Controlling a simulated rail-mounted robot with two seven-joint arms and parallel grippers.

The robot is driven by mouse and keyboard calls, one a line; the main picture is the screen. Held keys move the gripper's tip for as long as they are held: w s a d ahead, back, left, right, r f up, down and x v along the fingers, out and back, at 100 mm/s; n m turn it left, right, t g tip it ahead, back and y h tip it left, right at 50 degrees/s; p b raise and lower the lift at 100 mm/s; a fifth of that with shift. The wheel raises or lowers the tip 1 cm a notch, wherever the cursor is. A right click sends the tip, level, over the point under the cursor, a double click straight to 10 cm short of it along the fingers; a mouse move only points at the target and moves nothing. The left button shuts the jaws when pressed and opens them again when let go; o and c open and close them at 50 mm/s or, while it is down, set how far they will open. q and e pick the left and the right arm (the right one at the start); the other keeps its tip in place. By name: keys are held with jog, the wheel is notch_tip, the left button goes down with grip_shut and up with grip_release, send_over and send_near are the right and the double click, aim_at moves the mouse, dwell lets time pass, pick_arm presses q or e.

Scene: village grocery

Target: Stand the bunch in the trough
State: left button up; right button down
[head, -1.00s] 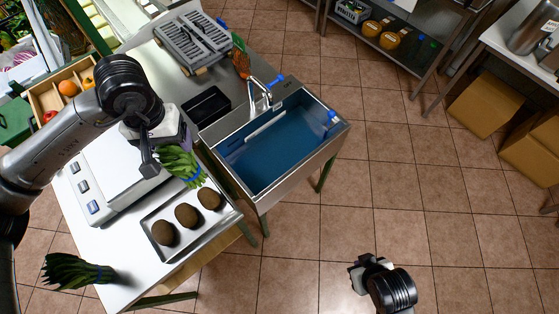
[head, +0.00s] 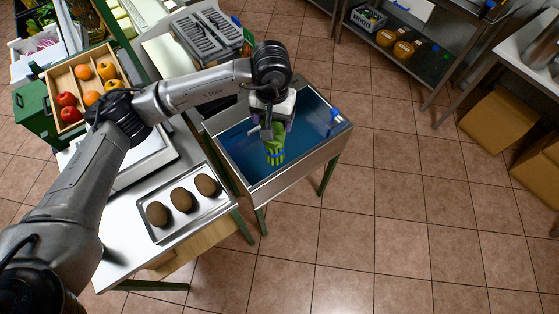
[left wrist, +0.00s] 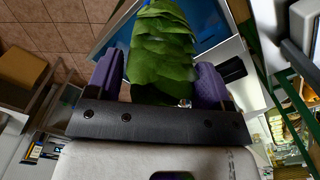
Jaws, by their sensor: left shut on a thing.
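My left gripper (head: 272,128) is over the trough (head: 302,172), a steel sink with a blue inside. It is shut on the bunch (head: 275,150), green leaves with a blue band near the lower end. The bunch hangs roughly upright below the jaws, within the trough's outline; I cannot tell whether it touches the bottom. In the left wrist view, the bunch's leaves (left wrist: 160,45) stand between the two purple fingers. My right gripper is out of view.
A tray (head: 158,238) with three brown oval items lies on the counter left of the trough. A wooden crate (head: 60,80) of fruit is farther left. A grey rack (head: 200,40) stands behind the trough.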

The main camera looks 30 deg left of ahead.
pick_arm(q)
jog(key=w+a+f+n+b, duration=0.1)
jog(key=a+f, duration=0.3)
jog(key=f, duration=0.6)
jog(key=a+f+n+b, duration=0.2)
jog(key=a+f+n, duration=0.1)
jog(key=f, duration=0.7)
jog(key=w+a+f+n+b, duration=0.1)
jog(key=a+f, duration=0.3)
jog(key=f, duration=0.6)
jog(key=shift+w+a+f+n+b, duration=0.3)
jog(key=shift+f+n+b, duration=0.1)
jog(key=shift+b, duration=0.25)
jog(key=shift+f+b, duration=0.15)
jog(key=shift+b, duration=0.15)
jog(key=o, duration=1.5)
jog(key=shift+c, duration=0.2)
